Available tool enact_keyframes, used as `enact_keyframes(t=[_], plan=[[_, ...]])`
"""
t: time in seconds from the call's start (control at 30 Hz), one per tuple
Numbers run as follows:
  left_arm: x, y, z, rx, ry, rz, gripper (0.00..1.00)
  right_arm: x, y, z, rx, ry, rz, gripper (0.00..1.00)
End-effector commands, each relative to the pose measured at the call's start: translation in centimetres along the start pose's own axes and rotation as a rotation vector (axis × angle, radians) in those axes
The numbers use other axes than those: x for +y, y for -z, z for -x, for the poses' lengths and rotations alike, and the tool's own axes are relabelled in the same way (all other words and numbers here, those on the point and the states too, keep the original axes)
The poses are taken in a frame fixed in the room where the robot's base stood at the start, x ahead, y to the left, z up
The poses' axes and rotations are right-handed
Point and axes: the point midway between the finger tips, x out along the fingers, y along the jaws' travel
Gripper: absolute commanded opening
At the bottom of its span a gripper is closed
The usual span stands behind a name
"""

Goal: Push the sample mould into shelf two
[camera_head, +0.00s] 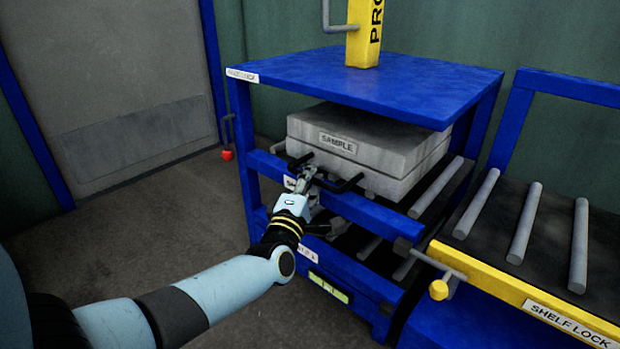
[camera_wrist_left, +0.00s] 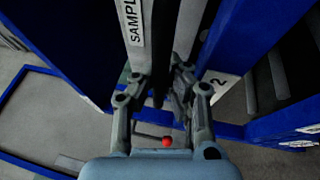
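The sample mould (camera_head: 350,150) is a grey block with a SAMPLE label. It sits on a shelf of the blue rack (camera_head: 360,85), under its top plate. A black handle (camera_head: 350,186) is on its front. My left gripper (camera_head: 306,174) is at this handle, at the front of the shelf. In the left wrist view, the fingers of my left gripper (camera_wrist_left: 160,78) are a small gap apart, with dark handle-like parts between them. I cannot tell whether they clamp it. The mould's label (camera_wrist_left: 132,22) shows above the fingers. My right gripper is out of view.
A lower roller shelf lies below the mould. At the right stands a blue roller table with a yellow SHELF LOCK bar (camera_head: 530,298) and a yellow knob (camera_head: 439,290). A red-ended lever (camera_head: 227,154) hangs left of the rack. The floor at the left is clear.

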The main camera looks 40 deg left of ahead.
Motion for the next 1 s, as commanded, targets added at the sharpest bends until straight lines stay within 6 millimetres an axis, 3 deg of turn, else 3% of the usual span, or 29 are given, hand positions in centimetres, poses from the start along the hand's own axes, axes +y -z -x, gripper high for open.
enact_keyframes(t=[0.47,0.7,0.97,1.0], plan=[[0.0,0.0,0.0,0.000,-0.001,-0.002,0.00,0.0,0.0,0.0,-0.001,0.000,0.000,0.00],[0.0,2.4,-0.9,0.000,-0.003,-0.006,0.00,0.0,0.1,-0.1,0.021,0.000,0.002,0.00],[0.0,2.5,-0.8,0.003,-0.002,-0.004,0.00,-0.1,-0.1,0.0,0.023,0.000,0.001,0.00],[-0.1,2.5,-0.8,0.003,-0.001,-0.004,0.08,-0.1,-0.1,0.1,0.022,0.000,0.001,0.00]])
